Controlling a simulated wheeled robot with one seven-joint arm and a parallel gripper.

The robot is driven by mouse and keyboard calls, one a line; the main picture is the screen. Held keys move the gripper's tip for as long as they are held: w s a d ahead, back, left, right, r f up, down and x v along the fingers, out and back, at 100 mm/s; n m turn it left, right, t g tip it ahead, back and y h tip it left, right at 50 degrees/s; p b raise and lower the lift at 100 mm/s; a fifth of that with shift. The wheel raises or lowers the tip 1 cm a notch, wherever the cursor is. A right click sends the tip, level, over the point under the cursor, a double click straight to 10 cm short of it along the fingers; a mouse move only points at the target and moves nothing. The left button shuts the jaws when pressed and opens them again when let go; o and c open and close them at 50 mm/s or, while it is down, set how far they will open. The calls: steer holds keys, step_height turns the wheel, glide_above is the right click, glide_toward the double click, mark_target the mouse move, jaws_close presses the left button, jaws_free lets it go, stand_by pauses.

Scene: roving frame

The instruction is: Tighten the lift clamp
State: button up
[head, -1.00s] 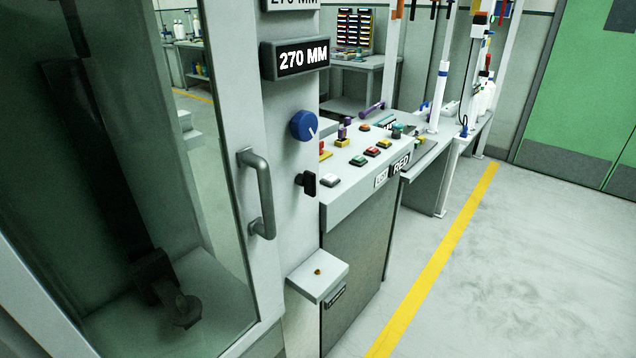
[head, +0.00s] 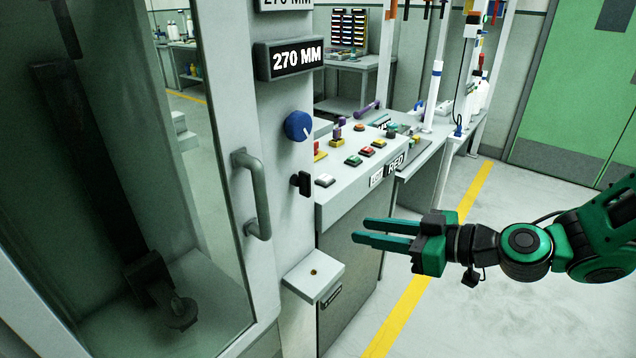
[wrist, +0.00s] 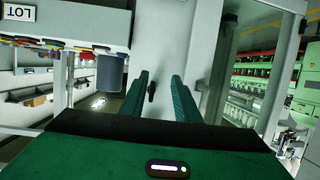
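A small black handle (head: 304,183), which looks like the lift clamp, sticks out of the grey column (head: 289,225). A blue knob (head: 298,126) with a white pointer line sits above it; no label names either one as the clamp. My gripper (head: 357,231) is to the right of the column and lower than the black handle, its green fingers pointing left. The fingers are apart and empty. In the wrist view, a dark handle (wrist: 152,91) shows beyond the gap between my fingers (wrist: 162,76), not touched.
A glass door with a grey pull handle (head: 252,194) is on the left. A small ledge (head: 313,276) juts out below the black handle. A button console (head: 345,203) stands behind my gripper. A "270 MM" sign (head: 297,57) is above. Floor at right is clear.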

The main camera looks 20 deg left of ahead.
mark_target(310, 181)
steer(key=w+a+r+y, duration=0.1)
steer(key=w+a, duration=0.1)
steer(key=a, duration=0.2)
steer(key=w+a+r+t+y, duration=0.1)
steer(key=a+r, duration=0.1)
steer(key=a, duration=0.3)
steer(key=w+a+r+t, duration=0.1)
steer(key=w+a+r, duration=0.1)
steer(key=a, duration=0.3)
steer(key=shift+w+r+m+y, duration=0.2)
steer(key=shift+w+m+y, duration=0.1)
steer(key=shift+m+y, duration=0.1)
steer(key=shift+d, duration=0.1)
jaws_close()
